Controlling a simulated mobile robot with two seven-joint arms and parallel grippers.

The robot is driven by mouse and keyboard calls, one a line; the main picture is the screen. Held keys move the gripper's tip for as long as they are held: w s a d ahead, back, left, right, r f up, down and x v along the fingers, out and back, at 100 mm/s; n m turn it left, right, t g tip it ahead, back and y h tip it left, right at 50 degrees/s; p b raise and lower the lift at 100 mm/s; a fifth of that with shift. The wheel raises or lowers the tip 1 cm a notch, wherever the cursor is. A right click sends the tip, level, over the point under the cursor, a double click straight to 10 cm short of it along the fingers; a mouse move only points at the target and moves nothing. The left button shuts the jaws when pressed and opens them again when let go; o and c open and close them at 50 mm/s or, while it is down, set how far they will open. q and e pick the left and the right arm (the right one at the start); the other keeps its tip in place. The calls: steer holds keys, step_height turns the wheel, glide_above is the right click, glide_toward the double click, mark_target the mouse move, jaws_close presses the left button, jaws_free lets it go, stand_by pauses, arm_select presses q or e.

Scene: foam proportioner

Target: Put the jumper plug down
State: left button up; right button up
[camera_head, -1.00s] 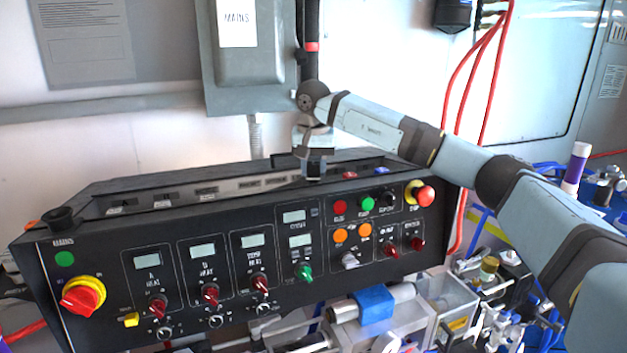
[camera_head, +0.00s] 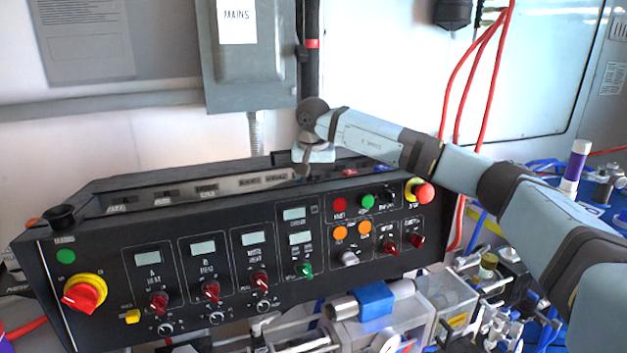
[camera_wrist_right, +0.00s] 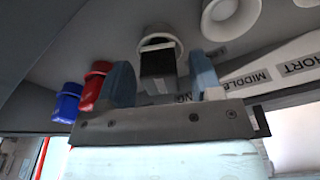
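In the right wrist view, a black block (camera_wrist_right: 158,68), which looks like the jumper plug, sits at a white round holder. A partly hidden label ending "NG" is beside it. My right gripper (camera_wrist_right: 163,82) has its two blue-grey fingers on either side of the block. A gap shows at least on the right, so it looks open around the block. In the head view my right gripper (camera_head: 304,172) is low at the console's rear ledge, and its fingertips and the plug are hard to make out. My left gripper is out of view.
A red plug (camera_wrist_right: 95,85) and a blue plug (camera_wrist_right: 67,102) stand close beside one finger. Empty white holders (camera_wrist_right: 231,18) labelled "MIDDLE" and "SHORT" are on the other side. The black console (camera_head: 110,265) with knobs lies in front; a grey mains box (camera_head: 250,65) is behind.

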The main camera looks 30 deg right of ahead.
steer(key=shift+r, duration=0.1)
steer(key=shift+r, duration=0.25)
step_height(320, 180, up, 12)
steer(key=s+b, duration=0.1)
steer(key=shift+a+b, duration=0.3)
steer(key=shift+a, duration=0.1)
steer(key=shift+s+f, duration=0.1)
